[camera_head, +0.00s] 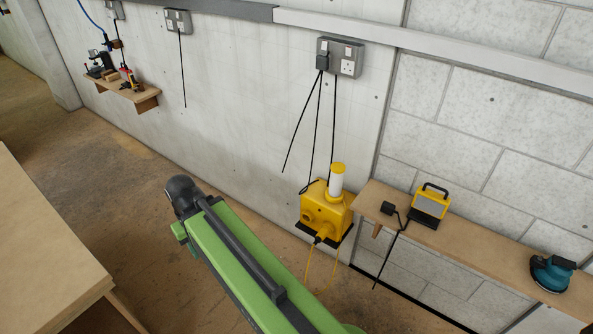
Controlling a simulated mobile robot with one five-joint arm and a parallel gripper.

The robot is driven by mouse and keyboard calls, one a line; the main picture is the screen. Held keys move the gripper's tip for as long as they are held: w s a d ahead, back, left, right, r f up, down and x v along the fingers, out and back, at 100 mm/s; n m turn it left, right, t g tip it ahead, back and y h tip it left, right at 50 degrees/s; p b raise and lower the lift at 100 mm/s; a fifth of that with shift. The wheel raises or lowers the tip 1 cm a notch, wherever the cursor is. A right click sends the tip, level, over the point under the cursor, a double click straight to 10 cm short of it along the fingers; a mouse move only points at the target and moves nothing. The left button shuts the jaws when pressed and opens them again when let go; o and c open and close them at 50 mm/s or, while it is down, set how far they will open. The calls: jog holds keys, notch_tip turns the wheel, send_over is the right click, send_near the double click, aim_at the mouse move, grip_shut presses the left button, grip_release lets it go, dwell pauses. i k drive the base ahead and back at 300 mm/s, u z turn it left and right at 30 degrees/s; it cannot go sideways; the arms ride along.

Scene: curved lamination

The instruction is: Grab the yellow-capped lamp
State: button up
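The yellow-capped lamp (337,181) is a white upright cylinder with a yellow top. It stands on top of a yellow box-shaped power unit (323,211), close to the wall right of the middle. The lamp's sides and cap are in clear view; its base meets the top of the yellow unit. My gripper is not visible in the head view, so its opening and its place relative to the lamp cannot be seen.
A wall shelf (480,248) right of the lamp holds a yellow-framed work light (432,203) and a teal sander (552,272). Black cables hang from a wall socket (341,58) near the lamp. A wooden table (45,245) fills the lower left. Brown floor lies between table and wall.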

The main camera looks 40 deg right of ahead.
aim_at(335, 194)
jog(key=z, duration=0.05)
jog(key=i, duration=1.6)
jog(key=z, duration=0.5)
jog(key=k, duration=0.75)
jog(key=z, duration=0.2)
jog(key=i, duration=0.8)
